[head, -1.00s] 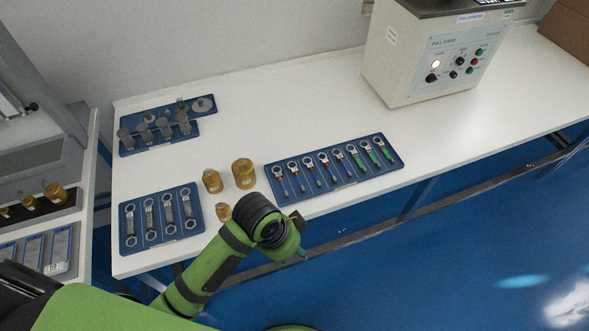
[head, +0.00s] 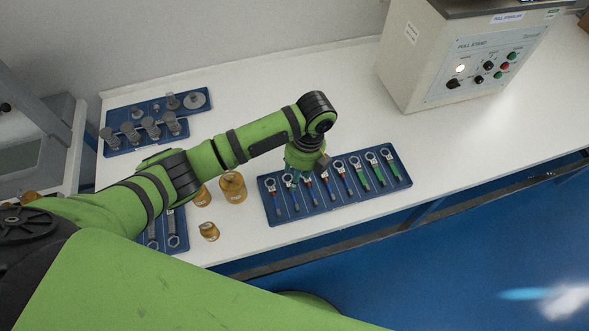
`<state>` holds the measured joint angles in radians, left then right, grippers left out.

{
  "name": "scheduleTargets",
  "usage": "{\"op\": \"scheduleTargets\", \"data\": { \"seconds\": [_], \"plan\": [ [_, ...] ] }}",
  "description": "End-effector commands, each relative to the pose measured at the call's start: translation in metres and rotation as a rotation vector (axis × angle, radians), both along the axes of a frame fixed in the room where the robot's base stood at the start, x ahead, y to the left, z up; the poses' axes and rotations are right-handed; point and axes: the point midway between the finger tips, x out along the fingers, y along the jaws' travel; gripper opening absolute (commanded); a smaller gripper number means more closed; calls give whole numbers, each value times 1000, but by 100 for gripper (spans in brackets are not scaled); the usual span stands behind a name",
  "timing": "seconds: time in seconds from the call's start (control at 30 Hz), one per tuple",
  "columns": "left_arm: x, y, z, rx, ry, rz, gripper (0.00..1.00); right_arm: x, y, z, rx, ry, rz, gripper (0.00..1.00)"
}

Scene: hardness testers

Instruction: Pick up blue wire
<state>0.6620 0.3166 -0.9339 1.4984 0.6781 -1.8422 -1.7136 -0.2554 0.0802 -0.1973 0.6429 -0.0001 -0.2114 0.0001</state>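A blue tray (head: 277,217) on the white table holds a row of wires with ring terminals. My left gripper (head: 294,174) points down over the left part of the tray, at the ring ends. Its fingers are small and partly covered by the wrist, so I cannot tell if they are open or touching a wire. It hides parts of the wires below it. My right gripper is not in view.
Brass weights (head: 232,188) stand left of the tray. Another tray (head: 117,146) with grey metal pieces lies at the back left. A tray of wrench-like pieces is mostly hidden under my arm. A tester (head: 397,73) stands at the back right. The table between is clear.

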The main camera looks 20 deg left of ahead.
Motion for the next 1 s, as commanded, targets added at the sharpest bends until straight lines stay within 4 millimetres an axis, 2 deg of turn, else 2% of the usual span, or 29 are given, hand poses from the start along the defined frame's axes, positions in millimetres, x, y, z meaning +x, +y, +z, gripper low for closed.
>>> {"op": "scheduleTargets", "data": {
  "seconds": [0.2, 0.33, 0.4, 0.5, 0.63, 0.73, 0.77, 0.8, 0.87, 1.0],
  "plan": [
    [-3, 5, -23, 1, 4, 2, 46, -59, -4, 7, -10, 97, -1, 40],
    [-4, 9, -43, 0, 3, 2, 46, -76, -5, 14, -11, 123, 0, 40],
    [-5, 10, -53, 0, 1, 1, 46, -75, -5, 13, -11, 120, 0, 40],
    [-5, 11, -60, 0, 0, 0, 46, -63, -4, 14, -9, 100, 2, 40],
    [-5, 11, -62, -1, -2, 0, 46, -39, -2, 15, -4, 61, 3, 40],
    [-5, 11, -62, -1, -2, 0, 46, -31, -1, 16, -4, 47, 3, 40],
    [-5, 11, -62, 0, -1, 0, 37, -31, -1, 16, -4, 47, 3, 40],
    [-5, 11, -62, 0, -1, 0, 21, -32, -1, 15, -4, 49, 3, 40],
    [-5, 11, -62, 0, -1, 0, 0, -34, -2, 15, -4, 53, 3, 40],
    [-5, 11, -62, 0, -2, 1, 0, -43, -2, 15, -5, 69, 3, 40]
  ]
}}
